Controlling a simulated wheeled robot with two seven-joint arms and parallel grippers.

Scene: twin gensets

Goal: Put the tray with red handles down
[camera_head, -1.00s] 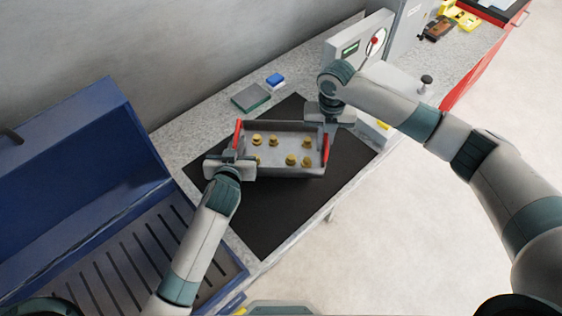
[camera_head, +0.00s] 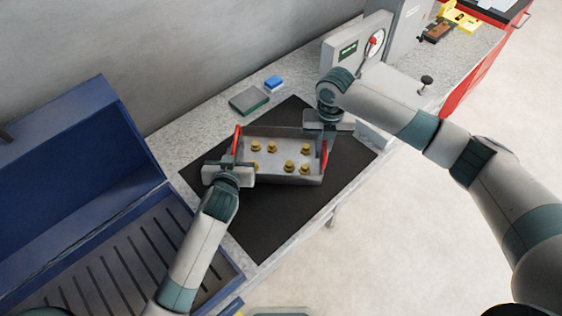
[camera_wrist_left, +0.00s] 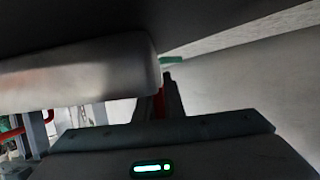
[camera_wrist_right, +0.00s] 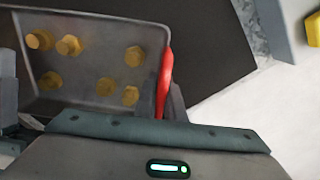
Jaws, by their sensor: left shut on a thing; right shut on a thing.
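The grey tray (camera_head: 285,178) has red handles at its left and right ends and holds several brass-coloured fittings (camera_head: 290,166). It is over the black mat (camera_head: 262,222) on the bench; I cannot tell whether it touches the mat. My left gripper (camera_head: 232,163) is shut on the left red handle (camera_head: 236,139). My right gripper (camera_head: 325,133) is shut on the right red handle (camera_head: 324,158), which also shows in the right wrist view (camera_wrist_right: 166,75). In the left wrist view, the handle (camera_wrist_left: 158,104) is mostly hidden between the fingers.
A blue open machine (camera_head: 70,170) stands at the left. A green-grey box (camera_head: 249,100) and a blue block (camera_head: 273,82) lie behind the mat. A grey box with a dial (camera_head: 357,45) stands at the back right. The mat's front part is bare.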

